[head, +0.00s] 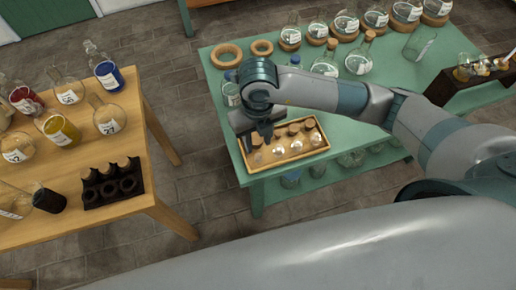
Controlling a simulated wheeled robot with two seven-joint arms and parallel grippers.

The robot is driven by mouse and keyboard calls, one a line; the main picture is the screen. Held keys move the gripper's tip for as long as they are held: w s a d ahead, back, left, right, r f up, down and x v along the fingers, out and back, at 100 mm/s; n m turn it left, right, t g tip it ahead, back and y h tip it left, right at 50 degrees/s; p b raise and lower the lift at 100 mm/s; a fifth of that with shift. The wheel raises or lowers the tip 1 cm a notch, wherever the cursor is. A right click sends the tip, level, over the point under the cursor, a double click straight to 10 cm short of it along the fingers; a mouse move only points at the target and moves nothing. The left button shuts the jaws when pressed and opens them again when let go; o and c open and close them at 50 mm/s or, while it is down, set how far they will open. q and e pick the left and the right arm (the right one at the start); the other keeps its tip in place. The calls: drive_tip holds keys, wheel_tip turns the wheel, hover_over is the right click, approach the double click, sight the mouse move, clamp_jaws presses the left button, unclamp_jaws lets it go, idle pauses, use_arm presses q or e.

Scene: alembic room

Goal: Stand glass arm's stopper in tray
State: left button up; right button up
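A light wooden tray (292,160) lies at the near left corner of the green table. It holds several cork-brown stoppers in the back row and several clear glass stoppers (296,146) in the front row. My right gripper (262,138) points down over the left part of the tray, close to the stoppers there. Its fingers are dark and small, and I cannot tell whether they hold a stopper. I cannot tell which stopper belongs to the glass arm. My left gripper is out of view.
The green table (217,80) carries cork rings (226,55), stoppered round flasks (359,58), a clear beaker (419,44) and a dark rack (452,85) with small pieces. A wooden table (150,200) at left holds labelled flasks and a black rack (112,187). Floor separates the tables.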

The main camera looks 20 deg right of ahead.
drive_tip(key=shift+r+b, duration=0.5)
drive_tip(key=shift+r, duration=2.25)
